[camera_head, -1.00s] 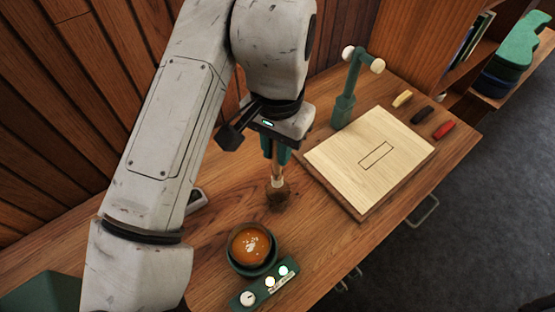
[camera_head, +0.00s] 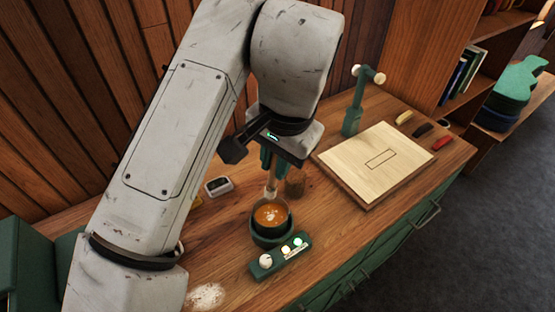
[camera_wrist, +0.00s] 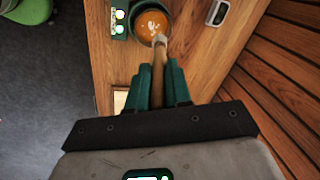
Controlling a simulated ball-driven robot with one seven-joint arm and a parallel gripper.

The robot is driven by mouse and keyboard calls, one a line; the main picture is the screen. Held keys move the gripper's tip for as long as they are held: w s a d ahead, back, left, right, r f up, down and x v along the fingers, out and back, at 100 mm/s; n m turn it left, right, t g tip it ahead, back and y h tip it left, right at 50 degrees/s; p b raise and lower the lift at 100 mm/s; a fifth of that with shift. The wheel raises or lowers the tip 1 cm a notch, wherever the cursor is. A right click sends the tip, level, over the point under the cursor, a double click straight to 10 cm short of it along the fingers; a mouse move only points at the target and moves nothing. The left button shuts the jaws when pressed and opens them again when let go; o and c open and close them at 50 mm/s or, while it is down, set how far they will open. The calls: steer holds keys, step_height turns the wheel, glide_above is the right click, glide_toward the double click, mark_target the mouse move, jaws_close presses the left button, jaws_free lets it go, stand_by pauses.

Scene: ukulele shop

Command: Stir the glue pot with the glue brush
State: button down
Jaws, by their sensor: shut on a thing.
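The glue pot (camera_head: 257,232) is a dark green round vessel with orange-brown glue (camera_head: 271,214) and pale flecks on top. It stands on the bench and also shows in the wrist view (camera_wrist: 135,36). My gripper (camera_head: 271,166) is above its back rim, its green fingers shut on the glue brush (camera_head: 270,191). The brush points down, its wooden handle (camera_wrist: 158,92) between the fingers and its pale ferrule at the pot's inner edge. The bristles are hidden; I cannot tell how deep they sit in the glue.
A brown cup (camera_head: 295,183) stands close behind the pot, right of the brush. A green panel with knobs (camera_head: 281,257) lies in front. A small display device (camera_head: 217,186) is left; a pale board (camera_head: 378,160) and green post (camera_head: 352,118) are right. White powder (camera_head: 205,296) lies near the front.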

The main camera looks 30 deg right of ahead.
steer(key=s+b+x, duration=0.2)
steer(key=b+x, duration=0.6)
steer(key=x, duration=0.2)
steer(key=shift+f, duration=0.6)
stand_by(0.5)
